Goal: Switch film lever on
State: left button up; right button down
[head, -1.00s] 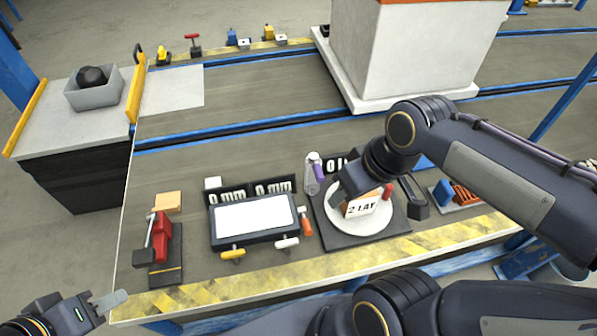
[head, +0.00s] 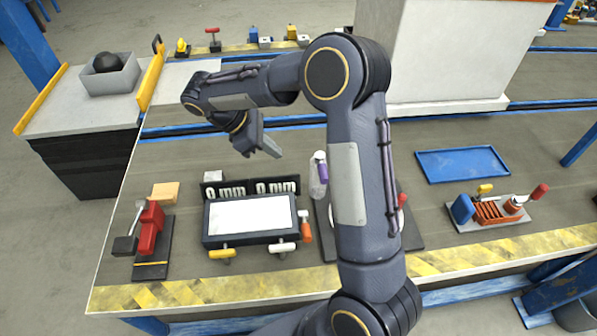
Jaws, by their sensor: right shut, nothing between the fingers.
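I cannot tell for sure which lever is the film lever. On the near side of the table, a red lever device (head: 150,229) with a metal arm and a black block stands at the left. The screen panel (head: 250,219) has a yellow handle (head: 222,253) and a white handle (head: 282,248) along its front edge, and an orange handle (head: 306,228) at its right side. My right gripper (head: 271,150) is shut and empty, in the air above the area behind the panel, touching nothing that I can see. My left gripper is out of view.
My right arm hides most of the round plate and what is on it. A blue tray (head: 463,164) and a red-handled fixture (head: 497,209) are to the right. A large white box (head: 450,60) stands behind.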

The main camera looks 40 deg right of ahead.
jog(key=shift+w+a+f+n+h, duration=0.3)
jog(key=shift+w+a+f, duration=0.05)
jog(key=shift+w+f, duration=0.25)
jog(key=s+d+r+b+x, duration=0.1)
jog(key=x, duration=1.2)
jog(key=shift+d+r+b, duration=0.35)
jog(key=shift+d, duration=0.05)
